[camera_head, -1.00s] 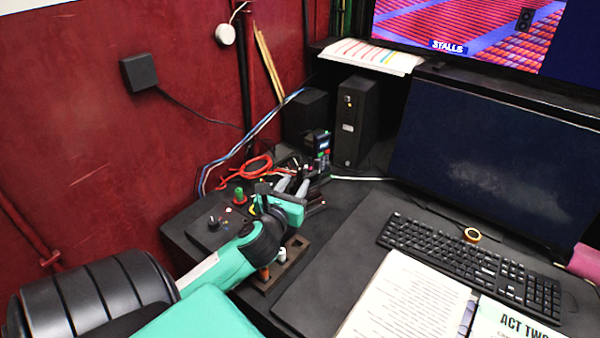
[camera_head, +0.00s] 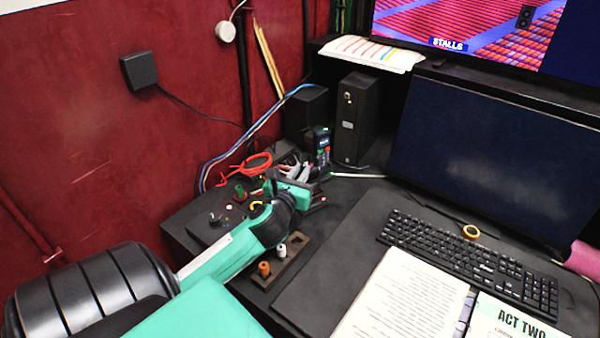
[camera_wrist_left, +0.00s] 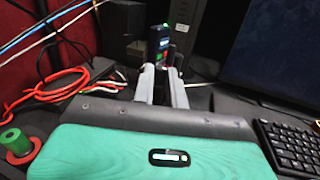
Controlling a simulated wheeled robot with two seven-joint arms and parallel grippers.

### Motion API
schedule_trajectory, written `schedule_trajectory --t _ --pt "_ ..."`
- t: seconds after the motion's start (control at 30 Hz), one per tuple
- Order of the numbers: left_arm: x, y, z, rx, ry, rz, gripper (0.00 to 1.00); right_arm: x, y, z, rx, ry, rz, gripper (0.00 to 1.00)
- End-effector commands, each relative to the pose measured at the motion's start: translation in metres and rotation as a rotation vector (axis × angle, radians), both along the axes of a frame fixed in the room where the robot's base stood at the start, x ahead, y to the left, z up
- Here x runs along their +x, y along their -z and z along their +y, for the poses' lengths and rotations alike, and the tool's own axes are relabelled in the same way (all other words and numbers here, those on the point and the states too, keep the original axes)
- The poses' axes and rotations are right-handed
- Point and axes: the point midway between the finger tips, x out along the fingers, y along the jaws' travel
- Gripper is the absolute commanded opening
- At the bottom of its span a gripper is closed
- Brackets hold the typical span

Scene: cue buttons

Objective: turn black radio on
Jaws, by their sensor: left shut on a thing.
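The black radio (camera_head: 321,146) stands upright at the back left of the desk, with a small lit screen and green and red marks on its front. In the left wrist view the radio (camera_wrist_left: 160,42) rises straight ahead, beyond and between the finger ends. My left gripper (camera_head: 304,170) reaches to the radio's lower part from the front left. Its two grey fingers, seen in the left wrist view (camera_wrist_left: 162,72), are a little apart and closed on the radio. The fingers and green gripper body hide the radio's base. My right gripper is not in view.
A black box with a green knob (camera_head: 240,191) and a red cable (camera_head: 257,163) lie left of the gripper. A wooden holder (camera_head: 290,261) with small pegs is in front. Keyboard (camera_head: 470,261) and monitor are right.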

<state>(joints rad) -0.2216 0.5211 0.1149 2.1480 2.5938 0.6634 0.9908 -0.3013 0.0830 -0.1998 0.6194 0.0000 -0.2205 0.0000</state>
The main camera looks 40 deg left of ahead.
Motion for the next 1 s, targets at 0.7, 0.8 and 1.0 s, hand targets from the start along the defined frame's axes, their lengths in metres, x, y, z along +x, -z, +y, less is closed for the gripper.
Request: schedule_trajectory --t 0.7,0.8,1.0 --pt "-0.002 -0.004 0.011 0.005 0.365 0.008 0.00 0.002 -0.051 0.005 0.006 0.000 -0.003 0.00" --pt "-0.002 -0.002 0.013 0.004 0.459 0.008 0.00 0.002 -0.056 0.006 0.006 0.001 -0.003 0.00" --pt "-0.001 0.000 0.018 0.002 0.648 0.005 0.00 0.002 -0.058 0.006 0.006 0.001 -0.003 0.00"
